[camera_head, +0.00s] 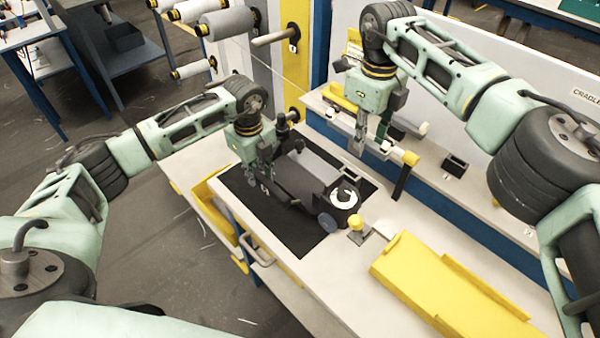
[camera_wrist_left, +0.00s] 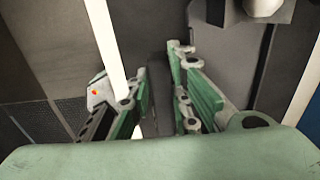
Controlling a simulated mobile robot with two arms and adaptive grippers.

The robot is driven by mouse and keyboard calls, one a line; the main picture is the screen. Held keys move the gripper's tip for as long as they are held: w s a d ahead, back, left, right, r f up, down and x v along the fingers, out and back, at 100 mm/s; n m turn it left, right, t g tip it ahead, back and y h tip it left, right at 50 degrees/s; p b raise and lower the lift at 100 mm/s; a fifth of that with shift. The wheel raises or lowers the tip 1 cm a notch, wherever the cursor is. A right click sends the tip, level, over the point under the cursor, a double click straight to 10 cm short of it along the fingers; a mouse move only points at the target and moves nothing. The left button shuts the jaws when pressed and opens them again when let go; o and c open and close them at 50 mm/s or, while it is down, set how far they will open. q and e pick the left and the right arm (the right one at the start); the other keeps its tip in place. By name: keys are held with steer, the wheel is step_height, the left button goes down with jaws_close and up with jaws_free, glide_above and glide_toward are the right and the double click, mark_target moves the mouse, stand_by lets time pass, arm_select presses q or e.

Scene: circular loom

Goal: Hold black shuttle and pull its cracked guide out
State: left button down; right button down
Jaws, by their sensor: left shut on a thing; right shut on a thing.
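The black shuttle (camera_head: 296,184) lies on a black mat (camera_head: 290,235) on the worktop, with a round white part at its right end. My left gripper (camera_head: 252,181) is down at the shuttle's left end and shut on it. In the left wrist view, the left fingers (camera_wrist_left: 163,92) stand close about dark material; the exact contact is unclear. My right gripper (camera_head: 364,146) is raised above and beyond the shuttle, apart from it, and shut on a small grey part. I cannot tell whether that part is the cracked guide or see any crack.
A yellow tray (camera_head: 450,288) lies on the worktop at lower right. A yellow-knobbed part (camera_head: 356,224) stands by the shuttle's right end. A ledge (camera_head: 480,198) with a small black block (camera_head: 454,166) runs behind. An open yellow drawer (camera_head: 214,208) is at the left.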

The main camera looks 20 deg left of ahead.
arm_select(q)
steer(key=c, duration=1.5)
jaws_free()
steer(key=shift+c, duration=0.2)
step_height(320, 180, up, 12)
steer(key=shift+f, duration=0.1)
arm_select(e)
steer(key=shift+s+f, duration=0.1)
